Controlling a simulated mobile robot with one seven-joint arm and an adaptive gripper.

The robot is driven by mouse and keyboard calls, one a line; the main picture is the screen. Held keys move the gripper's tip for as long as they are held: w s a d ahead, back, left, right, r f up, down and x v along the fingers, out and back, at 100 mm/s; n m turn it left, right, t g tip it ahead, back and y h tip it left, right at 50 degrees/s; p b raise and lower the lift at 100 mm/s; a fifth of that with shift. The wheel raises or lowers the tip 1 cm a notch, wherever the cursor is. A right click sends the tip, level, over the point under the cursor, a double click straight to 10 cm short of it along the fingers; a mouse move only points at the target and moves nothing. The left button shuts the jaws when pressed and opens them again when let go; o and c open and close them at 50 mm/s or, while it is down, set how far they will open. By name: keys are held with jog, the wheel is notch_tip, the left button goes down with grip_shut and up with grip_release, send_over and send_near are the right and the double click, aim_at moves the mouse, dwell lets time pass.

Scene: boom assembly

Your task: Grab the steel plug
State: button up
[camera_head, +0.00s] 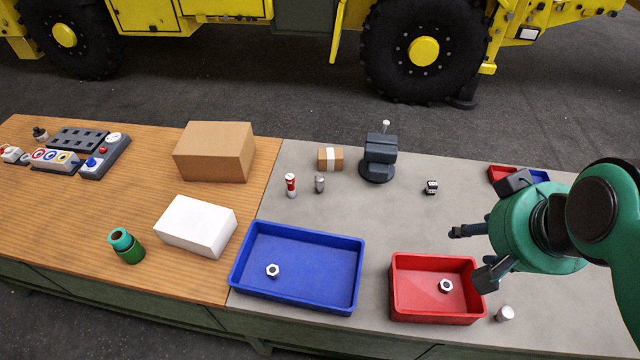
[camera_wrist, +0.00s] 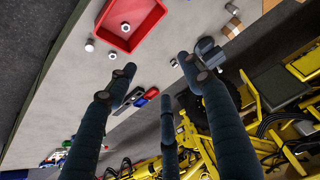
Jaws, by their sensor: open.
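A grey cylinder (camera_head: 320,184) stands on the grey worktop beside a red-and-white tube. A pale silver cylinder (camera_head: 505,313) stands just right of the red tray; it also shows in the wrist view (camera_wrist: 89,45). My gripper (camera_head: 478,235) is open and empty above the right part of the worktop, its fingers spread and pointing left. In the wrist view my gripper (camera_wrist: 157,76) has nothing between its fingers. A small metallic piece (camera_wrist: 112,56) shows near one fingertip.
The red tray (camera_head: 398,316) and the blue tray (camera_head: 240,284) each hold a nut. The worktop between the vise and the trays is mostly clear.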

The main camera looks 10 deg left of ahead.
jog(key=w+a+n+p, duration=0.1)
jog(key=w+a, duration=0.2)
jog(key=w, duration=0.5)
jog(key=w+a, duration=0.2)
jog(key=w, duration=0.5)
jog(key=n+g+y+p, duration=0.1)
jog(key=n+g+p, duration=0.2)
send_over(320, 178)
jog(key=s+d, duration=0.1)
jog(key=s, duration=0.2)
jog(key=s+d+f+x, duration=0.1)
jog(key=s+x, duration=0.2)
jog(key=x, duration=1.1)
jog(key=s+d+f+x, duration=0.1)
jog(key=s+x, duration=0.2)
jog(key=x, duration=1.2)
jog(key=shift+s+d+r, duration=0.15)
jog(key=shift+d+r, duration=0.15)
jog(key=shift+d, duration=0.05)
jog(key=shift+b+x, duration=0.5)
jog(key=shift+x, duration=3.75)
jog(key=shift+a, duration=0.1)
jog(key=shift+x, duration=2.6)
